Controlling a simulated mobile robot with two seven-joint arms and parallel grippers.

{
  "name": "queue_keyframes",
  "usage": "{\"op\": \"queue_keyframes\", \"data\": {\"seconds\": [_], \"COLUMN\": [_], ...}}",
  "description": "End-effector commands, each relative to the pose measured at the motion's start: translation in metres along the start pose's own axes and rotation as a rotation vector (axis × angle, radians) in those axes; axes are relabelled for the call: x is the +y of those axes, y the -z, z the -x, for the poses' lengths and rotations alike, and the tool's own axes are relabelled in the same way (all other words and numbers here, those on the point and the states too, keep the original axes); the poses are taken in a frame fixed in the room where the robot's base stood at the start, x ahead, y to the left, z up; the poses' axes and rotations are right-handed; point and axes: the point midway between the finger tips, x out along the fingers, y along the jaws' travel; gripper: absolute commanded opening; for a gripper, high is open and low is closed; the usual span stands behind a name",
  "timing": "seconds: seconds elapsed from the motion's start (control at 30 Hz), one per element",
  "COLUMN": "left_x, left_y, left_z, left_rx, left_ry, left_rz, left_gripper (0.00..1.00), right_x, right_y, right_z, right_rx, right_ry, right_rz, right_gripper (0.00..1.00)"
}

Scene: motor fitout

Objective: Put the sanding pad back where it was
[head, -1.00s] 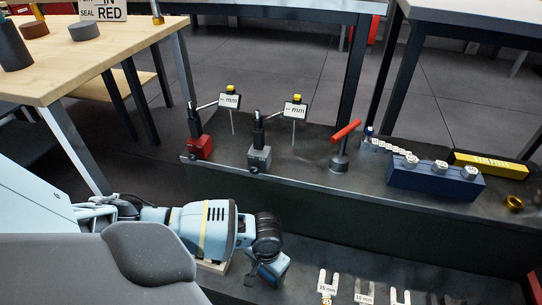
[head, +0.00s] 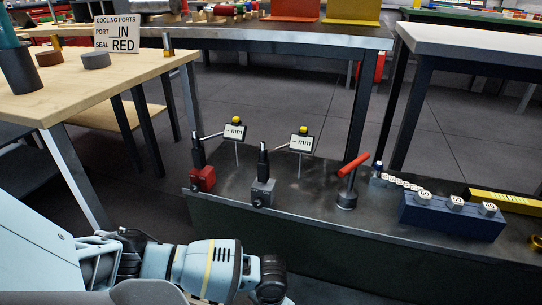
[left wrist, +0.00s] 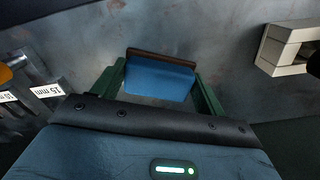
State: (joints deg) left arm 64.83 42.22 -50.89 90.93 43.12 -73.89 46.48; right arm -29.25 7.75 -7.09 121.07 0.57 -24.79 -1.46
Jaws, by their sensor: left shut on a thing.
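The sanding pad (left wrist: 160,78), a blue block with a brown strip along its far edge, sits between the two green fingers of my left gripper (left wrist: 159,70) in the left wrist view. The fingers are shut on its two sides. Below it is a grey metal surface (left wrist: 225,35); I cannot tell whether the pad touches it. In the head view my left arm reaches in at the lower left, and the pad is out of sight below the frame. My right gripper is in neither view.
Forked spacers (left wrist: 45,90) labelled in mm lie at the left in the wrist view, with a beige block (left wrist: 285,48) at the right. On the raised dark shelf (head: 330,225) stand two mm gauges (head: 235,131), a red-handled tool (head: 348,190) and a blue weight block (head: 450,217).

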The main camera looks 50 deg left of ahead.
Motion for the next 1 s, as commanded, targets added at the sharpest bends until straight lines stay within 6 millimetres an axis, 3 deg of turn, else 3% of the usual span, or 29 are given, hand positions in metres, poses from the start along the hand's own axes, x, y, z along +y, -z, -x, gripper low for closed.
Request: {"op": "queue_keyframes", "data": {"seconds": [0.03, 0.2, 0.57, 1.0], "left_x": [0.000, 0.000, 0.000, 0.000], "left_y": [0.000, 0.000, 0.000, 0.000], "left_z": [-0.001, -0.001, 0.004, 0.086], "left_rx": [-0.001, 0.000, 0.001, 0.004], "left_ry": [0.000, 0.000, 0.000, -0.002], "left_rz": [0.001, 0.000, -0.001, 0.000], "left_gripper": [0.74, 0.94, 0.94, 0.94], "right_x": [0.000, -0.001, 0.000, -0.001], "right_y": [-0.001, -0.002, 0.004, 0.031], "right_z": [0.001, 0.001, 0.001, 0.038], "right_rx": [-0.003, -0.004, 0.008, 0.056], "right_ry": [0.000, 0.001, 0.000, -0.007], "right_rz": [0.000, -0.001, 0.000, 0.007], "right_gripper": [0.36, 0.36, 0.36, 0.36]}}
